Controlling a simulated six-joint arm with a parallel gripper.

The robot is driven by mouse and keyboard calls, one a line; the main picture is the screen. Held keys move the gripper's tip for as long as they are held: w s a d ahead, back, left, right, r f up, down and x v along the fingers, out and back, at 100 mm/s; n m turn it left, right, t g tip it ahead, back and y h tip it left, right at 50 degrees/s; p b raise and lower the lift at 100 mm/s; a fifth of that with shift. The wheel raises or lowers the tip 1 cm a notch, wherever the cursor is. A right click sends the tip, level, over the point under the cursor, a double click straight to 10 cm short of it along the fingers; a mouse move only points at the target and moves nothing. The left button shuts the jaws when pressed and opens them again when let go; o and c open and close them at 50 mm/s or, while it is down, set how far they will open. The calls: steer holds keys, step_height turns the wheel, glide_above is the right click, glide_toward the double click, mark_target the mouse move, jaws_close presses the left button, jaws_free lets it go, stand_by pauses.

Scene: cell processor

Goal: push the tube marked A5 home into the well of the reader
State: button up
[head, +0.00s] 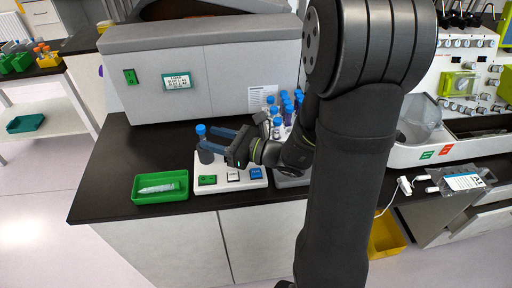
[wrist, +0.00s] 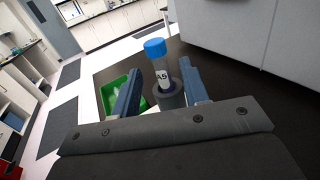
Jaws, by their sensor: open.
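The tube marked A5 (wrist: 161,76) has a blue cap and a white label. It stands in the dark grey round well (wrist: 172,99) of the reader, with much of its length above the rim. Its blue cap (head: 201,130) also shows in the head view. The reader (head: 221,182) is a low white box with green, white and blue patches along its front. My gripper (wrist: 160,88) is open, with one blue finger on each side of the tube and gaps visible. In the head view my gripper (head: 207,138) reaches in from the right.
A green tray (head: 160,200) with a pale item in it sits left of the reader. A rack of blue-capped tubes (head: 287,104) stands behind to the right, partly hidden by my arm. A large grey machine (head: 215,75) stands at the back. The black bench is clear behind the tray.

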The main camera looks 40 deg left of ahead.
steer(key=v, duration=1.4)
steer(key=shift+w+d, duration=0.15)
steer(key=shift+d, duration=0.15)
steer(key=d+f+n+t+h, duration=0.3)
steer(key=d+h, duration=0.6)
steer(key=d, duration=1.2)
steer(key=s+d+n+t+h, duration=0.7)
steer(key=d+h, duration=0.3)
steer(key=d, duration=0.3)
steer(key=shift+r+h, duration=0.3)
steer(key=shift+r, duration=0.1)
steer(key=shift+s, duration=0.15)
